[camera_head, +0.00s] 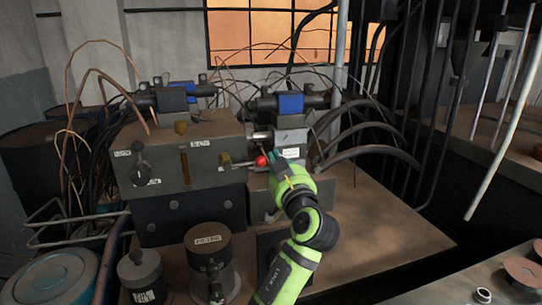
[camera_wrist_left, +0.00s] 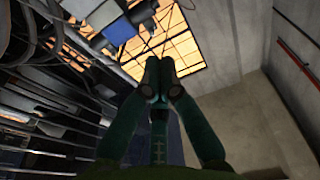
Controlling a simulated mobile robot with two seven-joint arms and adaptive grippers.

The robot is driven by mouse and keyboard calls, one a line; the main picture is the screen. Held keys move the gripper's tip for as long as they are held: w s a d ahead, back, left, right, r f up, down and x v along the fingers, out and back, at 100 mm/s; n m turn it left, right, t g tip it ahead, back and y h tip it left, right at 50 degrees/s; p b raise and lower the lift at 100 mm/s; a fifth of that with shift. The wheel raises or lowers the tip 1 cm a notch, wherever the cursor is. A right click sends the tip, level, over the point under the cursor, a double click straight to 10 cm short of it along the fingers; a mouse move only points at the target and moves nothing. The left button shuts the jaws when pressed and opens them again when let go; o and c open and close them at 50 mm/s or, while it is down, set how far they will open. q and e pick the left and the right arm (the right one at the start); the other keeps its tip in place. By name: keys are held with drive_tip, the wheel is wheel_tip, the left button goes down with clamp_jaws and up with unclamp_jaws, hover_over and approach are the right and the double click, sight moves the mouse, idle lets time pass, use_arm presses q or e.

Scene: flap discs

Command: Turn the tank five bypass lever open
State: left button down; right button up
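A lever with a red ball knob (camera_head: 261,160) sticks out to the right from the front of a grey valve block (camera_head: 205,170). Its thin metal rod runs roughly level. My left gripper (camera_head: 277,160) is just right of the red knob in the head view; I cannot tell whether it touches it. In the left wrist view the left gripper's dark fingers (camera_wrist_left: 157,80) are together, with nothing visible between them. The knob is not clear in that view. A black lever handle (camera_head: 140,165) is on the block's left side. The labels are too small to read. My right gripper is not in view.
Blue-bodied valves (camera_head: 290,103) with cables and thick hoses (camera_head: 370,155) crowd behind and right of the knob. Round canisters (camera_head: 209,255) stand in front. Bare bench top (camera_head: 385,220) lies right of my arm. Loose discs (camera_head: 523,272) lie at the lower right.

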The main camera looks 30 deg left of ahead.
use_arm(q)
drive_tip(key=r+p, duration=0.1)
drive_tip(key=p, duration=0.1)
drive_tip(key=r+m+p, duration=0.1)
drive_tip(key=p, duration=0.3)
hover_over(263, 160)
drive_tip(key=shift+w+r, duration=0.15)
wheel_tip(263, 160, down, 3)
drive_tip(key=shift+r+p, duration=0.15)
drive_tip(key=shift+p, duration=0.15)
drive_tip(key=shift+s+d+f, duration=0.1)
drive_tip(key=shift+s+f, duration=0.3)
drive_tip(key=shift+f, duration=0.4)
drive_tip(key=shift+f, duration=0.1)
